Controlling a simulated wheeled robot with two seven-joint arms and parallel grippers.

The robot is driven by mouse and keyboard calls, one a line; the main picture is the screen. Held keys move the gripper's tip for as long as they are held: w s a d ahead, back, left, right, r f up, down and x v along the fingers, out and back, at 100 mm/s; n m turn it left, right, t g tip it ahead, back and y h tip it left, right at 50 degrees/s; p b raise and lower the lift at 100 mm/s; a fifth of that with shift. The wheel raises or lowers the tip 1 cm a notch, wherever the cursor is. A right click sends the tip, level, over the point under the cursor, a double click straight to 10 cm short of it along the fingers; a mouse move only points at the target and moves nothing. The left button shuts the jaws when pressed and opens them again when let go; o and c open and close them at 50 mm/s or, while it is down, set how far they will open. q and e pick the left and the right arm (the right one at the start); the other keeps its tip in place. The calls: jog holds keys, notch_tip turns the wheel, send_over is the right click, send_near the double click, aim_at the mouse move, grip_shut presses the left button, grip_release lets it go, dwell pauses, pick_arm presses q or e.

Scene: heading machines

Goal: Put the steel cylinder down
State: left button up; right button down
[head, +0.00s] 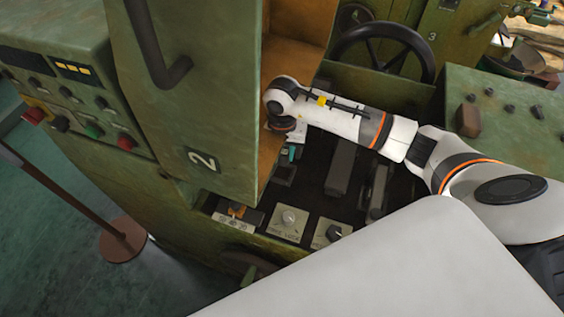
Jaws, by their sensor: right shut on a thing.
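My right arm reaches in from the right over the green machine. Its wrist bends down at the open bay beside the door marked 2. My right gripper (280,130) points down into the bay, partly hidden by the wrist and the door edge. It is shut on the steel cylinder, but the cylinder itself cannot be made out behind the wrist. My left gripper is not in view.
The green door (190,90) stands close left of my right wrist. A black handwheel (384,35) is behind the forearm. A control panel (62,85) is at left, with a knob panel (288,222) below the bay. A post base (122,240) stands on the floor.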

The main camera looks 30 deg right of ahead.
aim_at(282, 162)
jog(key=shift+f, duration=0.75)
notch_tip(282, 162, down, 3)
jog(key=shift+f+p, duration=0.1)
jog(key=shift+p, duration=0.4)
jog(key=shift+f, duration=0.15)
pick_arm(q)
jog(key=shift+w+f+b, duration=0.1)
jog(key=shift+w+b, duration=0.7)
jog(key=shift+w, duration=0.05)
pick_arm(e)
jog(key=shift+f, duration=0.6)
jog(key=c, duration=0.9)
grip_release()
jog(key=shift+c, duration=0.2)
